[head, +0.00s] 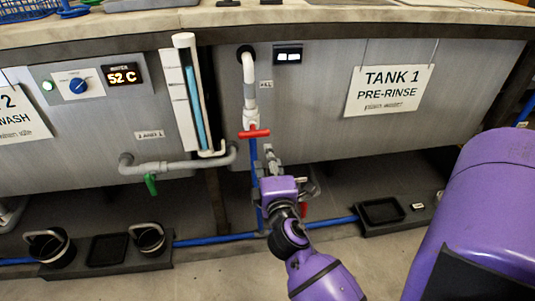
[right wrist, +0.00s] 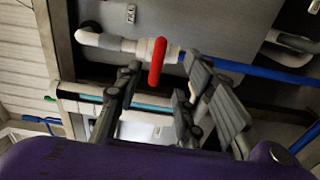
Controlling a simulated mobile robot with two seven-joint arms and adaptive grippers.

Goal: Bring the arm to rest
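My right arm reaches in from the bottom of the head view, and its gripper (head: 290,168) is beside the pipework in front of Tank 1 (head: 330,120). In the right wrist view the gripper (right wrist: 162,85) has its fingers spread apart, with nothing held between them. A red valve handle (head: 253,132) on the white drain pipe (head: 249,85) lies just beyond the gripper. It also shows in the right wrist view (right wrist: 157,62), past the fingertips and apart from them as far as I can tell. My left gripper is not in view.
A white level gauge (head: 184,95) and a grey pipe with a green handle (head: 151,184) are left of the gripper. Black containers (head: 50,248) stand on a floor tray at lower left. Blue hose (head: 215,240) runs along the floor. Bare floor lies in front.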

